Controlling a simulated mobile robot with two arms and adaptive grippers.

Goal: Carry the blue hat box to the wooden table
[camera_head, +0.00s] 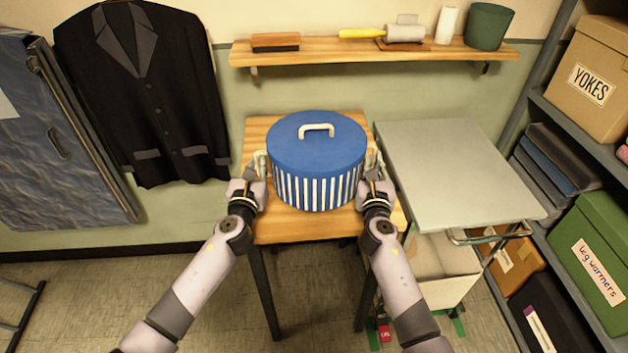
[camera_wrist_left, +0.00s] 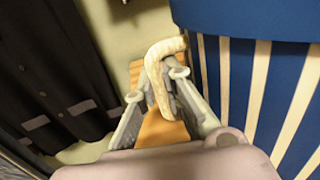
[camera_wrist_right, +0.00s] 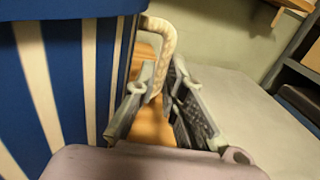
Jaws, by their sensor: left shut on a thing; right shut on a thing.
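The blue hat box (camera_head: 316,160) has a plain blue lid with a cream handle on top and blue and white striped sides. It is upright over the wooden table (camera_head: 262,132); I cannot tell whether its base touches the top. My left gripper (camera_head: 258,170) is shut on the cream rope handle at the box's left side, which shows in the left wrist view (camera_wrist_left: 165,68). My right gripper (camera_head: 374,170) is shut on the matching handle at the right side, seen in the right wrist view (camera_wrist_right: 160,50). The far part of the tabletop is hidden behind the box.
A grey-topped trolley (camera_head: 450,170) stands close on the table's right. A wall shelf (camera_head: 370,55) holds a brush, a roller and a green pot. A dark jacket (camera_head: 145,90) hangs at left. Shelving with boxes (camera_head: 600,250) is at right.

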